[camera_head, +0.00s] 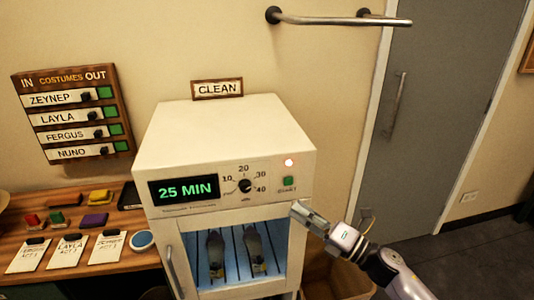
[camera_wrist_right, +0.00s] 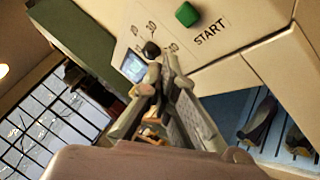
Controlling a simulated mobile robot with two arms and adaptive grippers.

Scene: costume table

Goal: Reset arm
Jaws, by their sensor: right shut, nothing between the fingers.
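My right gripper (camera_head: 302,212) is shut and empty. It is at the right front edge of the white cabinet (camera_head: 222,125), a little below the green START button (camera_head: 288,182). I cannot tell whether it touches the cabinet. In the right wrist view the gripper fingers (camera_wrist_right: 160,65) are together in front of the cabinet, and the green button (camera_wrist_right: 187,14) shows above them. The cabinet display (camera_head: 184,190) reads 25 MIN, and a red light (camera_head: 289,162) glows above the button. My left gripper is not in view.
Two shoes (camera_head: 215,250) stand in the blue-lit compartment. A costume board (camera_head: 72,112) and a metal rail (camera_head: 335,19) are on the wall. A grey door (camera_head: 440,110) is at right.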

